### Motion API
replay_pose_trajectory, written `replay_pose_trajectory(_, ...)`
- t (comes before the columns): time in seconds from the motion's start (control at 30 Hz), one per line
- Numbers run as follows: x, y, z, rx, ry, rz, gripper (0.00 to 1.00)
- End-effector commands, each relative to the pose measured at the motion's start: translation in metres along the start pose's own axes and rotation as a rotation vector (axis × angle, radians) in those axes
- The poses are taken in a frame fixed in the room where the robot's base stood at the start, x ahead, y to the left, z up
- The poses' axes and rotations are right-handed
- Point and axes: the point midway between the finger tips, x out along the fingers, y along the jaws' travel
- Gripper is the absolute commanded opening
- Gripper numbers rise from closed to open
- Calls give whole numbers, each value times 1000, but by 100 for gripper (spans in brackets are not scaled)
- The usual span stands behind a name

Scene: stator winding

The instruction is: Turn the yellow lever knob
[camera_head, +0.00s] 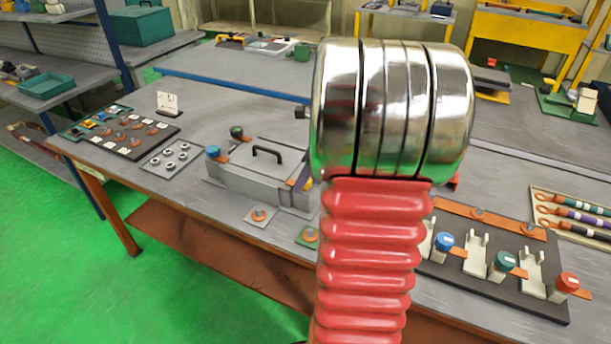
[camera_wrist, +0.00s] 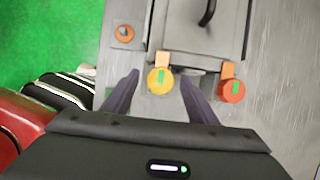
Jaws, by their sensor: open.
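The yellow lever knob (camera_wrist: 160,80) shows in the wrist view as a round yellow cap with a green mark, beside an orange tab at the edge of a grey box (camera_wrist: 195,28). My gripper (camera_wrist: 160,78) is open, with one dark finger on each side of the yellow knob. Both fingers look apart from it; whether they are level with it in height I cannot tell. In the head view my red and chrome arm covers the yellow knob and my gripper. The grey box (camera_head: 262,185) is partly visible there.
A red knob (camera_wrist: 232,91) is close to the right finger. Blue (camera_head: 213,152) and dark green (camera_head: 237,131) knobs are on the box's other side. A black board (camera_head: 500,290) with several coloured knobs lies to the right. A parts board (camera_head: 125,135) lies at left.

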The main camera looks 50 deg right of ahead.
Motion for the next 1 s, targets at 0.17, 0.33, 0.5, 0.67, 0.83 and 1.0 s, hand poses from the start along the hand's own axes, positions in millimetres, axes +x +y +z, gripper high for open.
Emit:
replay_pose_trajectory(0.17, 0, 0, 0, 0, 0, 0, 53)
replay_pose_trajectory(0.33, 0, 0, 0, -1, 0, 0, 42)
replay_pose_trajectory(0.5, 0, 0, 0, -1, 0, 0, 30)
replay_pose_trajectory(0.67, 0, 0, 0, -1, 0, 0, 19)
replay_pose_trajectory(0.83, 0, 3, 1, -1, -1, 1, 12)
replay_pose_trajectory(1.0, 0, 1, 0, -12, 0, 8, 12)
